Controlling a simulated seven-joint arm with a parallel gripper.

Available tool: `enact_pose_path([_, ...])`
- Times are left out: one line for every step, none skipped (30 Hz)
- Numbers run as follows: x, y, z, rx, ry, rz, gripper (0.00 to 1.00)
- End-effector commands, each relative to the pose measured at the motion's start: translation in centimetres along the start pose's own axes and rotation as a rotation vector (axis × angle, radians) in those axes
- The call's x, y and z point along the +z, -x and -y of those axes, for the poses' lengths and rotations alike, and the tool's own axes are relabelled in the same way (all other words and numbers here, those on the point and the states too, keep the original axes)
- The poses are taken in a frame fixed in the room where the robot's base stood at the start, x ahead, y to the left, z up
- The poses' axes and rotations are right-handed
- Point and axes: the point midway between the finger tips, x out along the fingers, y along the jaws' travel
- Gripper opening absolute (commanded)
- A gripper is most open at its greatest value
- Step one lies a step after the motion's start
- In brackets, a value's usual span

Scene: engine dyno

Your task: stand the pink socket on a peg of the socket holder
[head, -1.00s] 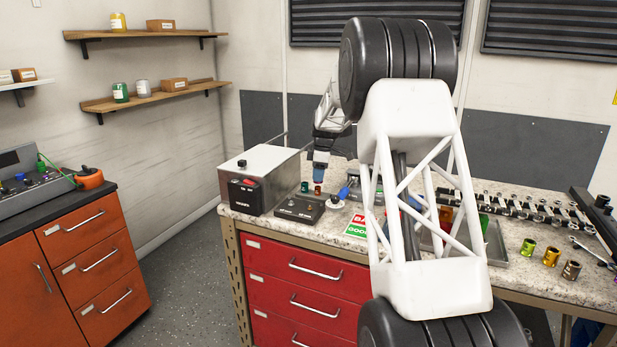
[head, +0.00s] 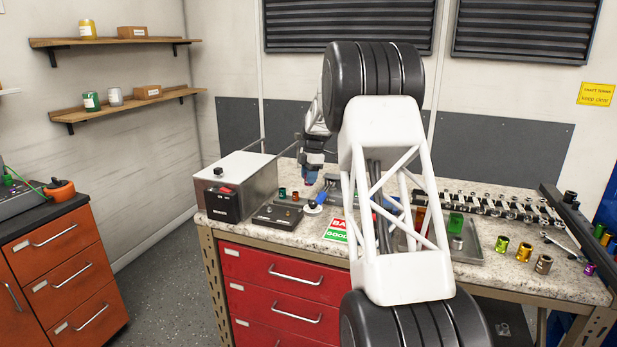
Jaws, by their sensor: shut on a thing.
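My gripper (head: 309,174) is small and far off at the back of the bench, shut, pointing down. A small reddish-pink patch shows low at its fingertips, which I take to be the pink socket; its outline is too small to make out. A low dark block with small knobs or pegs on top, apparently the socket holder (head: 278,216), lies to the left and nearer the front. A teal socket (head: 282,192) and a red socket (head: 295,196) stand at its back edge. My gripper is above and right of them, apart from the holder.
A metal box (head: 236,180) stands left of the holder. A blue-handled tool (head: 319,200) and a red-and-green card (head: 340,231) lie to the right. A tray (head: 468,248), several loose sockets (head: 524,252) and a wrench row (head: 505,205) fill the right. My arm hides the bench's middle.

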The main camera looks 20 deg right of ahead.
Motion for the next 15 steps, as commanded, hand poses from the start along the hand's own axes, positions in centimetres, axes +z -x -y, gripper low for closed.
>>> enact_pose_path([0.0,0.0,0.0,0.0,0.0,0.0,0.16])
enact_pose_path([0.0,0.0,0.0,0.0,0.0,0.0,0.16])
enact_pose_path([0.0,-0.1,0.0,0.0,0.0,0.0,0.16])
enact_pose_path([0.0,-0.1,0.0,0.0,0.0,0.0,0.16])
enact_pose_path([0.0,-0.2,0.0,0.0,-0.001,0.0,0.16])
enact_pose_path([0.0,-0.3,0.0,0.0,-0.001,0.0,0.16])
enact_pose_path([0.1,-0.4,0.0,0.0,-0.001,0.0,0.16])
enact_pose_path([0.1,-0.5,0.0,0.0,-0.001,0.0,0.16])
enact_pose_path([0.1,-0.6,0.0,0.0,-0.001,0.0,0.16])
enact_pose_path([0.1,-0.8,0.0,0.0,-0.001,0.0,0.16])
enact_pose_path([0.1,-0.9,0.0,0.0,-0.001,0.0,0.16])
enact_pose_path([0.2,-1.1,0.0,0.0,-0.001,0.0,0.16])
enact_pose_path([0.2,-1.3,0.0,-0.001,-0.001,0.0,0.16])
enact_pose_path([0.2,-1.5,0.0,-0.001,-0.001,0.0,0.16])
enact_pose_path([0.2,-1.7,0.0,-0.001,-0.001,0.0,0.16])
